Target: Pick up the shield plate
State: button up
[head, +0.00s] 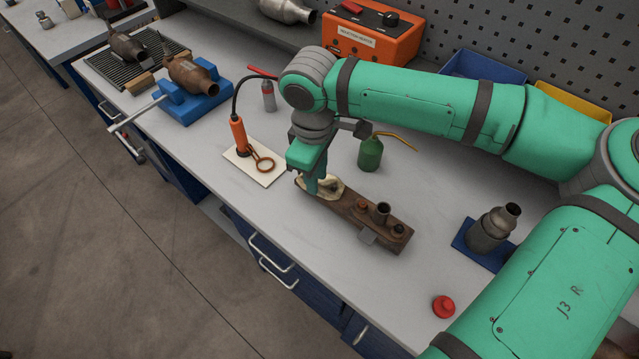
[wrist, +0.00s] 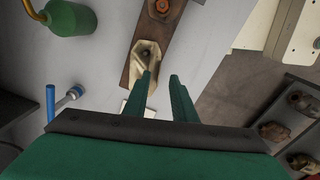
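I cannot tell for certain which piece is the shield plate. A long rusty brown plate (head: 345,208) lies on the bench and also shows in the wrist view (wrist: 133,70). A cream, dish-like piece (head: 331,187) sits at its left end, and it shows in the wrist view (wrist: 146,56). My gripper (head: 318,187) points down at the cream piece. Contact cannot be told.
A rusty nut, a dark cup (head: 381,212) and another fitting stand on the brown plate. An orange tool (head: 238,135) with a loop is on a white pad at left. A green oil can (head: 370,153) stands close behind. A converter on blue (head: 488,230) is at right.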

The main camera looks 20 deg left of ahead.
aim_at(320, 182)
jog(key=shift+w+f, duration=0.15)
jog(key=shift+f, duration=1.65)
grip_shut()
jog(key=shift+r, duration=0.1)
